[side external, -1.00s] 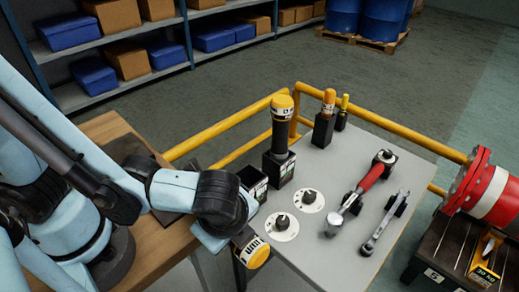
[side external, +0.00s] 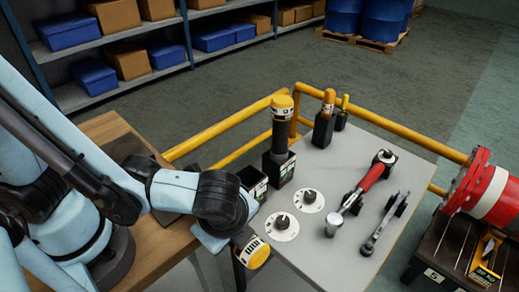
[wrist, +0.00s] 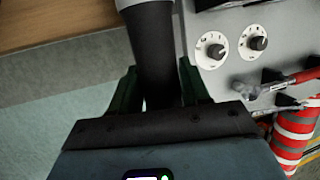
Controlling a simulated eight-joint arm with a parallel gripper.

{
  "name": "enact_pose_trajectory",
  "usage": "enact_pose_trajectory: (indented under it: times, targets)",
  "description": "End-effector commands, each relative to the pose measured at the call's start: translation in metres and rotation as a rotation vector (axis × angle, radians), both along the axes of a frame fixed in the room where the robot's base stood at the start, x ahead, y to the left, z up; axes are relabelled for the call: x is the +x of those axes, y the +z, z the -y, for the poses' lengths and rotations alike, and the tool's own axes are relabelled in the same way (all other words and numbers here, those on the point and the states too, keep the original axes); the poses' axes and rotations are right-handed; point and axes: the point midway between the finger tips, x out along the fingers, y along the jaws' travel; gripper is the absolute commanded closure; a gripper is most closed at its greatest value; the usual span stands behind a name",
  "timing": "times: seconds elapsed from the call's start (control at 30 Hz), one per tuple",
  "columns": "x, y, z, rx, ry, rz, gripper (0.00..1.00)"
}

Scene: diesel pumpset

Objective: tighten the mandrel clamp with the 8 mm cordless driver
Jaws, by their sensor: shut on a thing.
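My gripper (wrist: 158,88) is shut on a black cylindrical driver (wrist: 153,40), which stands between its two dark green jaws in the wrist view. In the side view the held driver's yellow end (side external: 256,254) shows below my wrist, just off the table's left edge. A second yellow-topped black driver (side external: 282,130) stands upright in a black holder. The holder (side external: 253,181) beside it looks empty. The size labels are too small to read. I cannot make out the mandrel clamp in either view.
The grey table (side external: 330,170) carries two white dials (side external: 282,227), a red-handled tool (side external: 358,195), a wrench (side external: 385,222) and small upright tools (side external: 326,118). A yellow rail (side external: 230,127) runs behind it. A red-and-white flanged pipe (side external: 492,190) lies at the right.

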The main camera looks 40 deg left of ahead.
Motion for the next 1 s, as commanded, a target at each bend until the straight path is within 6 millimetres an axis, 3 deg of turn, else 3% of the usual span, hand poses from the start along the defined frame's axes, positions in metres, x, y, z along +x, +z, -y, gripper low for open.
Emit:
enact_pose_trajectory:
  times: [0.57, 1.0]
  targets:
    - [0.000, 0.000, -0.001, 0.005, 0.002, 0.000, 1.00]
    - [0.000, 0.000, 0.025, 0.002, -0.002, 0.000, 1.00]
